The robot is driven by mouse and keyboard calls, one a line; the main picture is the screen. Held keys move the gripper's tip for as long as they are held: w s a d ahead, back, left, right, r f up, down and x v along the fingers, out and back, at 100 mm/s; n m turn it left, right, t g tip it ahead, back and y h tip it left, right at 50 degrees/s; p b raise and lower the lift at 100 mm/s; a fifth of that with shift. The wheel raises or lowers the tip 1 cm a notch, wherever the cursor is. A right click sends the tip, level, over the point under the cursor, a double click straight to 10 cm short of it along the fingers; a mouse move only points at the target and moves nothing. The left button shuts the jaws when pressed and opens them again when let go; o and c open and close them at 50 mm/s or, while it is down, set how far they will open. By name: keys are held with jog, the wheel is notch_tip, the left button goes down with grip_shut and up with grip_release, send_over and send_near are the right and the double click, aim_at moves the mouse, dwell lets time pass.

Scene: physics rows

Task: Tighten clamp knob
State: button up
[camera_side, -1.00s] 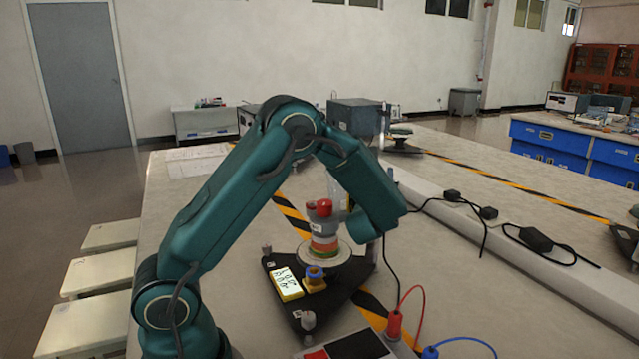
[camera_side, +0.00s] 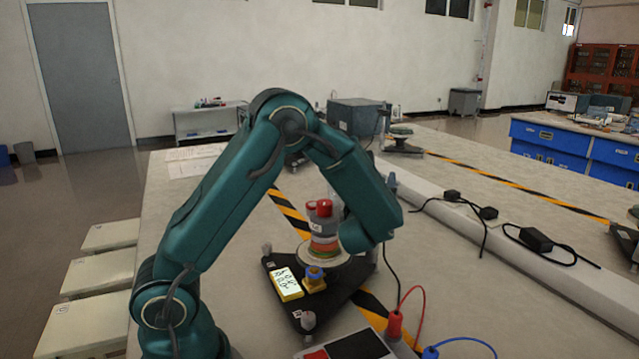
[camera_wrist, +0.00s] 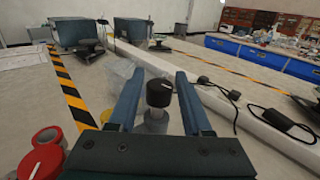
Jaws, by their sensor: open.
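In the wrist view a black knob (camera_wrist: 159,93) with a white mark sits on a grey post (camera_wrist: 156,122). My gripper (camera_wrist: 160,74) is open, with one blue finger on each side of the knob. Gaps show between the knob and both fingers, and nothing is held. In the side view my wrist is beside the apparatus on the black base plate (camera_side: 346,298), and the arm hides the black knob. A red-topped part (camera_side: 323,208) stands above the round disc. Red-topped parts also show at lower left in the wrist view (camera_wrist: 47,137).
A yellow-framed display (camera_side: 286,283) and a yellow-and-blue part (camera_side: 315,279) are on the base plate. Red (camera_side: 395,325) and blue (camera_side: 430,352) plugs with leads are at the front. A raised pale strip (camera_side: 480,235) with black cables runs along the right.

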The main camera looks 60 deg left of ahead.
jog(key=shift+v, duration=1.25)
jog(key=o, duration=0.3)
jog(key=shift+a+r+n+g+y, duration=0.4)
jog(key=shift+r+g+y, duration=0.2)
jog(key=shift+y, duration=0.1)
jog(key=shift+r+n+g+y, duration=0.15)
jog(key=shift+n+g+y, duration=0.65)
jog(key=shift+g, duration=0.2)
jog(key=shift+w+a+f+n+g+y, duration=0.1)
jog(key=shift+w+a+f+n+g, duration=0.35)
jog(key=shift+a, duration=0.2)
jog(key=shift+w+a+f+n+g+y, duration=0.1)
jog(key=shift+w+a+f+n+g, duration=0.25)
jog(key=shift+a+g, duration=0.25)
jog(key=shift+w+a+f+n+g+y, duration=0.1)
jog(key=shift+w+a+f+n+g, duration=0.2)
jog(key=shift+w+a+g, duration=0.25)
jog(key=shift+s+a+t, duration=0.1)
jog(key=shift+t, duration=0.2)
grip_shut()
